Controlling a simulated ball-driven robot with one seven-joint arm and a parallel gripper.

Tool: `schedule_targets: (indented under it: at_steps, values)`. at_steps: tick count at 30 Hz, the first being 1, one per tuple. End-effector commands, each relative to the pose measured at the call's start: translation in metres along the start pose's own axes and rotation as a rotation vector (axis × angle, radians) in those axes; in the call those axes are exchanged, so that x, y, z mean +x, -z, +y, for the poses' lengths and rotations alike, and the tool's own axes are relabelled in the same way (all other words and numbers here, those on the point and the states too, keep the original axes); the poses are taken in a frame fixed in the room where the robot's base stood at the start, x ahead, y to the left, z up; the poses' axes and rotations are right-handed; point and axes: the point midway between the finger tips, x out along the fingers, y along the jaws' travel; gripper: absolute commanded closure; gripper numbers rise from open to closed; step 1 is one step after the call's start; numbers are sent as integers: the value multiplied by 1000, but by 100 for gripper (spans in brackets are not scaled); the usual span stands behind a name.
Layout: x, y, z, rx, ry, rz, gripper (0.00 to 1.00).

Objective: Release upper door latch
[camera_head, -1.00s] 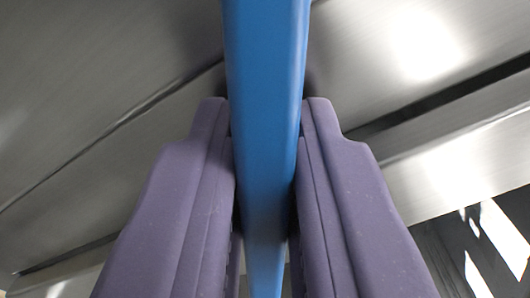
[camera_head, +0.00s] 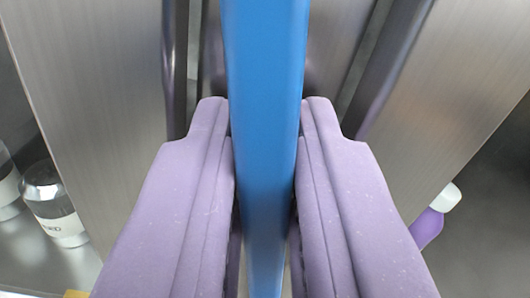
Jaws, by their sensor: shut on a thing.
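My gripper (camera_head: 265,110) has two purple fingers, shut on a long blue bar (camera_head: 266,60). The bar runs between the fingers from the top edge to the bottom edge of the view, and both of its ends are out of sight. Behind it stand brushed steel panels (camera_head: 90,60), which look like doors, with upright gaps and dark rounded edges between them. No separate upper door latch can be made out. I cannot tell whether the blue bar is part of it, or whether it touches the steel.
A clear jar with a white label (camera_head: 52,205) stands on a steel surface at the lower left, beside another container cut by the left edge. A purple bottle with a white cap (camera_head: 436,213) shows at the lower right, partly hidden by my finger.

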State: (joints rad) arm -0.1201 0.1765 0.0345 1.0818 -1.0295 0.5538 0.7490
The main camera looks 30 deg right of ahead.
Motion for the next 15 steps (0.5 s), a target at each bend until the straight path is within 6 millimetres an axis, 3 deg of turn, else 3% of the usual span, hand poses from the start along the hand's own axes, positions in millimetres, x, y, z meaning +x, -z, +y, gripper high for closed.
schedule_targets:
  at_steps: [15]
  values:
    - [1, -3, -2, 204, 0, -5, 100]
